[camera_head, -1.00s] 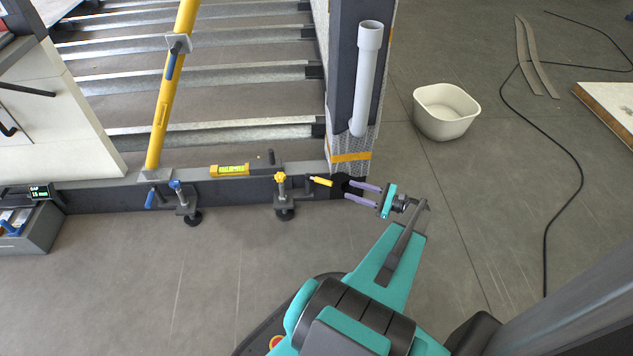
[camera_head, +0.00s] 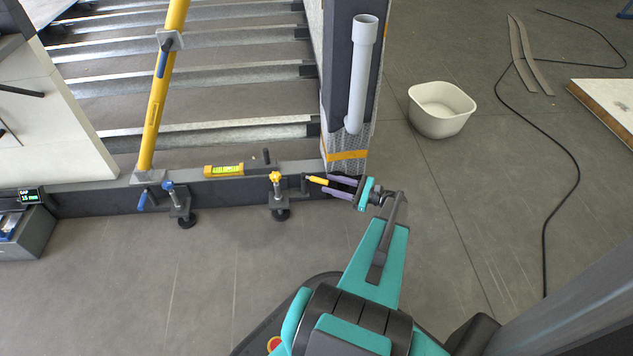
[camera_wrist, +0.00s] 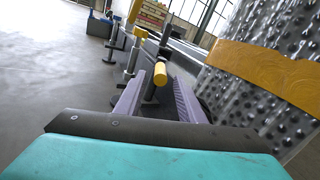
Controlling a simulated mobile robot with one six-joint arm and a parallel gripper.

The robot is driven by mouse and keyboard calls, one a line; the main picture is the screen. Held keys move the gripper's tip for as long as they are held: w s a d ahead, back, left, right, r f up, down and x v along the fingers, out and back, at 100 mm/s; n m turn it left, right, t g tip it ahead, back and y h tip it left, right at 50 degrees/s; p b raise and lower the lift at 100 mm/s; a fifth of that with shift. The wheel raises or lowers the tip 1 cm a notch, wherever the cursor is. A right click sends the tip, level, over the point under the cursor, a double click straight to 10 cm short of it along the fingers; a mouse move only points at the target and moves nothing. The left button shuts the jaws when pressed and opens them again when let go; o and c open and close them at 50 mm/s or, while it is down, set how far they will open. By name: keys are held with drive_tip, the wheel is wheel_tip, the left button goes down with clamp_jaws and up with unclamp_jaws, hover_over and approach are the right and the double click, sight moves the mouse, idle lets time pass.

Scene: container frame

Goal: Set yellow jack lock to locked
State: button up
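The yellow jack (camera_head: 275,177) with its yellow knob is mounted on the dark beam in the head view. A lever with a yellow grip (camera_head: 317,180) lies to its right, nearly level, pointing toward my gripper. My gripper (camera_head: 327,185) is open, with its lavender fingers reaching left to the grip. In the wrist view the yellow grip (camera_wrist: 160,73) sits between the two spread fingers (camera_wrist: 157,90), with a visible gap on either side. Whether the fingertips overlap the grip in depth is hard to tell.
A post wrapped in bubble sheet with an orange strap (camera_head: 346,155) stands close behind and right of my gripper. A blue-knobbed jack (camera_head: 169,187) and yellow level (camera_head: 223,170) are on the beam to the left. A white tub (camera_head: 440,108) stands on the floor.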

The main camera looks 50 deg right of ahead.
sight(312, 179)
drive_tip(key=shift+b+x, duration=1.05)
drive_tip(key=shift+x, duration=2.4)
